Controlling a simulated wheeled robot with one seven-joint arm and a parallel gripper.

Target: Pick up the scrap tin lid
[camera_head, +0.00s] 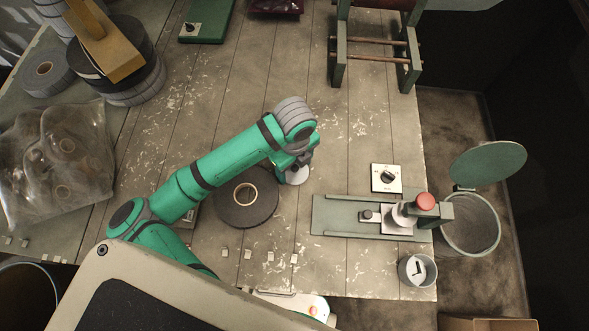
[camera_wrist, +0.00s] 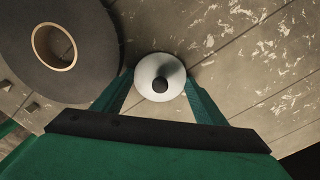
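A pale round lid with a dark knob, which looks like the scrap tin lid (camera_head: 297,176), lies on the worktable under my gripper in the head view. In the wrist view, the lid (camera_wrist: 148,71) shows at the middle, with its knob between my fingertips. My gripper (camera_wrist: 161,78) is open, a finger on each side of the lid's knob, with gaps between knob and fingers. I cannot tell how high the fingertips are above the table. A small grey tin (camera_head: 405,274), open at the top, stands at the table's front right corner.
A dark tape roll (camera_head: 232,209) lies just left of the lid. A green press fixture with a red knob (camera_head: 425,201) and a dial box (camera_head: 386,178) stand to the right. A floor bin (camera_head: 470,225) with its green lid raised is beyond the table edge.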

